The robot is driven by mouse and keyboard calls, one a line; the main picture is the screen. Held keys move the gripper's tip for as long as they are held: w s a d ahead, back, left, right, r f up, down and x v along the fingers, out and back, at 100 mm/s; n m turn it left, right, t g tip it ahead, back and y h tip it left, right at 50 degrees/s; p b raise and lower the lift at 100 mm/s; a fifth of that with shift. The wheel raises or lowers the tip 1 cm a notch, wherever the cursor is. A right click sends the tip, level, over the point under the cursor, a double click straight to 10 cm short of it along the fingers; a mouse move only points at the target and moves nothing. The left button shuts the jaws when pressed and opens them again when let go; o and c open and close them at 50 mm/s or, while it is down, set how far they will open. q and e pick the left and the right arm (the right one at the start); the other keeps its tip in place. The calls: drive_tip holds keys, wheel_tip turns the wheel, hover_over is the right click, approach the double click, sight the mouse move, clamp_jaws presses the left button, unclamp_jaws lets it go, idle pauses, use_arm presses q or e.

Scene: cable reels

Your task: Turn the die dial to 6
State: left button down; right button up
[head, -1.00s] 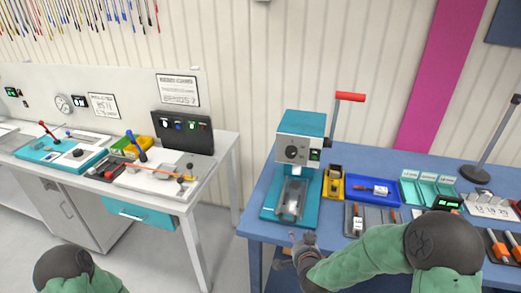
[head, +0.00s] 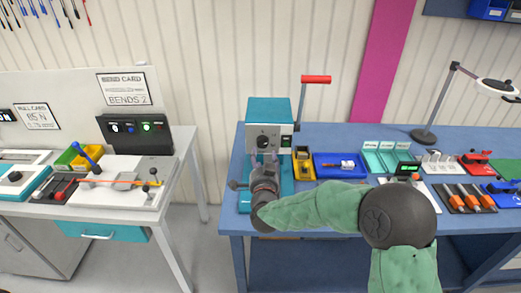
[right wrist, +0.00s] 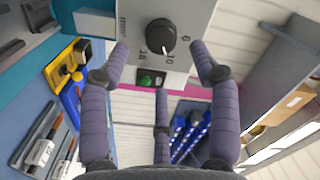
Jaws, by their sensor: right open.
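The die dial (head: 263,142) is a round black knob on the grey front of the teal press (head: 268,110). My right gripper (head: 265,158) is open just in front of and below the dial. In the right wrist view its purple fingers (right wrist: 160,62) are spread, with the dial between and beyond the two upper tips, apart from them. My left gripper is not in view.
A red-handled lever (head: 315,79) rises at the press's right side. A yellow holder (head: 303,164) and blue tray (head: 340,166) stand to the right on the blue bench. A gap separates the left bench.

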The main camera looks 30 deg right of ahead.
sight(262, 145)
drive_tip(key=x, duration=0.5)
drive_tip(key=shift+w+d, duration=0.25)
